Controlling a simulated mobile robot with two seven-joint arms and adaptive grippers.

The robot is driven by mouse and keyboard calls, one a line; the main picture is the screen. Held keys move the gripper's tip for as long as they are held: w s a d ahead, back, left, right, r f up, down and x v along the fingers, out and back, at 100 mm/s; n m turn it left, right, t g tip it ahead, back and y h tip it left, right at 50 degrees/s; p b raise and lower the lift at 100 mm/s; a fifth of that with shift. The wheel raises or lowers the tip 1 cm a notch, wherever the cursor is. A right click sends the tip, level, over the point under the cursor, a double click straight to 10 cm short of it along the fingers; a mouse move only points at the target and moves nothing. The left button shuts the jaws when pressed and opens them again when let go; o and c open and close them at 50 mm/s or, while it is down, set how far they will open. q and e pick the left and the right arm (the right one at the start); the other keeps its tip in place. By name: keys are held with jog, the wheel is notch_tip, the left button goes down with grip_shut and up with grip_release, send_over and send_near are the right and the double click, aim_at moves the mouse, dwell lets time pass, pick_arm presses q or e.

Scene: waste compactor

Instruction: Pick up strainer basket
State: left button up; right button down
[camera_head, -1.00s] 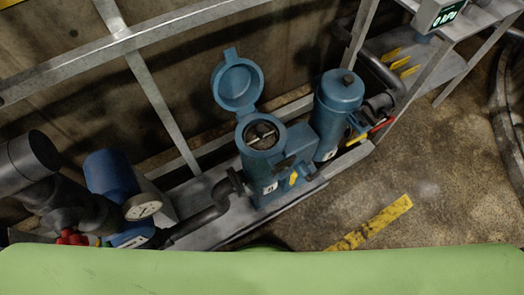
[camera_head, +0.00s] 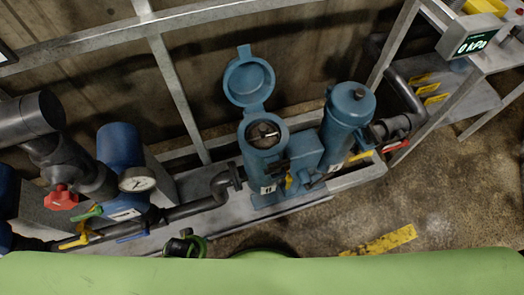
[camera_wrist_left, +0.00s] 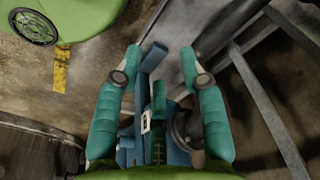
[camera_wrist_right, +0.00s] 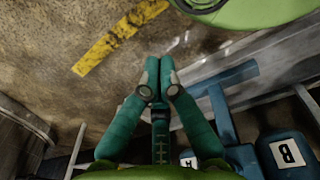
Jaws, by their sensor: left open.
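In the head view a blue strainer housing (camera_head: 262,165) stands with its round lid (camera_head: 249,82) swung open behind it. The strainer basket (camera_head: 264,131) sits inside the open top; only its upper part with a bar across shows. In the left wrist view my left gripper (camera_wrist_left: 161,64) is open, its teal fingers wide apart. Blue pipework shows between and beyond the fingers, but I cannot make out the basket there. In the right wrist view my right gripper (camera_wrist_right: 158,70) is shut with its fingertips together and nothing visible between them. Neither gripper's fingers can be clearly seen in the head view.
A second blue housing (camera_head: 349,112) with its lid closed stands right of the open one. Dark pipes, a gauge (camera_head: 137,179) and a red valve knob (camera_head: 61,197) are at left. A metal rail (camera_head: 180,22) runs behind. Floor is free at front right.

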aim_at(261, 131)
pick_arm(q)
jog(key=w+d+r+t, duration=0.2)
jog(key=w+r, duration=0.3)
jog(key=r, duration=0.6)
jog(key=w+d+r+t, duration=0.1)
jog(key=w+r, duration=0.4)
jog(key=r, duration=0.5)
jog(key=w+d+r+m+t+h, duration=0.1)
jog(key=w+d+t+h, duration=0.1)
jog(key=w+d, duration=0.3)
jog(key=w+d+r+m+t+h, duration=0.1)
jog(key=w+d+r+t+h, duration=0.1)
jog(key=w+d, duration=0.2)
jog(key=w+d+r+m+t+h+p, duration=0.1)
jog(key=w+d+r+t+h, duration=0.1)
jog(key=w+d, duration=0.3)
jog(key=shift+w+d+r+t, duration=0.25)
jog(key=shift+w+d+t, duration=0.1)
jog(key=shift+t, duration=0.25)
jog(key=shift+f+x, duration=0.25)
jog(key=shift+x, duration=1.95)
jog(key=shift+s, duration=0.1)
pick_arm(e)
jog(key=a, duration=0.1)
jog(key=a+r, duration=0.1)
jog(key=a, duration=0.1)
jog(key=shift+r, duration=0.15)
pick_arm(q)
jog(key=shift+r, duration=0.1)
grip_shut()
